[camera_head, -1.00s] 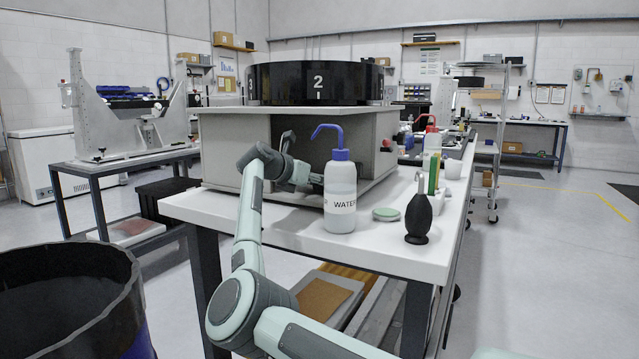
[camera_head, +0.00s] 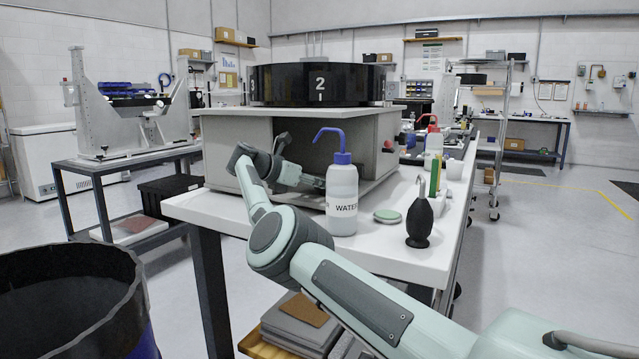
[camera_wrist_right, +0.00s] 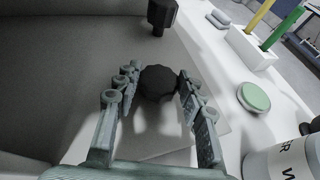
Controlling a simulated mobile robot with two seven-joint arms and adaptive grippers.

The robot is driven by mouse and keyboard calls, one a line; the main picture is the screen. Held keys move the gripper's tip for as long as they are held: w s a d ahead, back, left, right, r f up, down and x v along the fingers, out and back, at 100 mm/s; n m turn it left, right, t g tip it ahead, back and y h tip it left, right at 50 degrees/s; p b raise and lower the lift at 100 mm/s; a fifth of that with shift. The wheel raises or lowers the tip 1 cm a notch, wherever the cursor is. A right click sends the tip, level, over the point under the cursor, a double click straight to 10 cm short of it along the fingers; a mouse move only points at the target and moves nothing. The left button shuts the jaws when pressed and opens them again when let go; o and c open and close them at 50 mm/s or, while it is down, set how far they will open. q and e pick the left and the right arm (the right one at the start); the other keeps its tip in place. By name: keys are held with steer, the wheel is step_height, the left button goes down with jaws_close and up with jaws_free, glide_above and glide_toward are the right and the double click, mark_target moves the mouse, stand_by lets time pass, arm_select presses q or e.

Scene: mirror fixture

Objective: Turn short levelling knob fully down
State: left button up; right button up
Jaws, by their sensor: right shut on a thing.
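A round black knob with a scalloped edge (camera_wrist_right: 158,83) sits between the fingers of my right gripper (camera_wrist_right: 157,77) in the right wrist view. The fingers are shut on its sides. A second dark knob on a post (camera_wrist_right: 162,14) stands beyond it, near the top of that view. In the head view my right gripper (camera_head: 316,183) reaches into the open recess of the grey box (camera_head: 232,150); its tips and the gripped knob are hidden behind the water bottle. My left gripper is not in view.
The water bottle (camera_head: 342,200) with a blue spout stands close to my right gripper. A green-lidded dish (camera_head: 387,215), a black blower bulb (camera_head: 419,222) and a white pen holder (camera_wrist_right: 252,45) stand on the white bench (camera_head: 390,255). A black drum (camera_head: 320,84) rests on the box.

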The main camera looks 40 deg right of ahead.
steer(key=o, duration=1.2)
steer(key=shift+c, duration=0.2)
steer(key=v, duration=1.2)
steer(key=shift+a+f, duration=0.1)
